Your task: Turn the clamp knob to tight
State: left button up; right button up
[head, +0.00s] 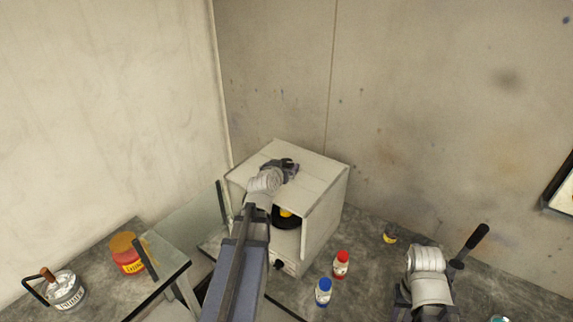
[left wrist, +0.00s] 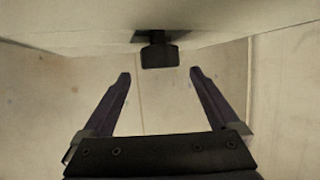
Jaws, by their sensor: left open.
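In the left wrist view a black knob (left wrist: 159,52) sticks out from a pale cream surface at the top of the picture. It is centred beyond the fingertips of my left gripper (left wrist: 158,75), with a gap to both fingers. The gripper is open and empty. In the head view my left gripper (head: 288,169) is at the top of the cream booth box (head: 325,205); no knob shows clearly beside it there. A small black knob (head: 278,264) sits low on the box's front. Whether it is the same knob, and where any tight mark is, I cannot tell.
Inside the box are a black disc and a yellow object (head: 286,213), partly behind my left arm. A red bottle (head: 341,264) and blue bottle (head: 324,291) stand in front. Left are a red-yellow jar (head: 127,254) and a tin (head: 65,290). My right arm is lower right.

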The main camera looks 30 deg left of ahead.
aim_at(286, 163)
pick_arm(q)
jog(key=b+x, duration=0.1)
jog(key=x, duration=0.4)
jog(key=shift+w+a+b, duration=0.1)
jog(key=shift+w+b, duration=0.05)
jog(key=shift+b, duration=0.2)
jog(key=shift+c, duration=0.3)
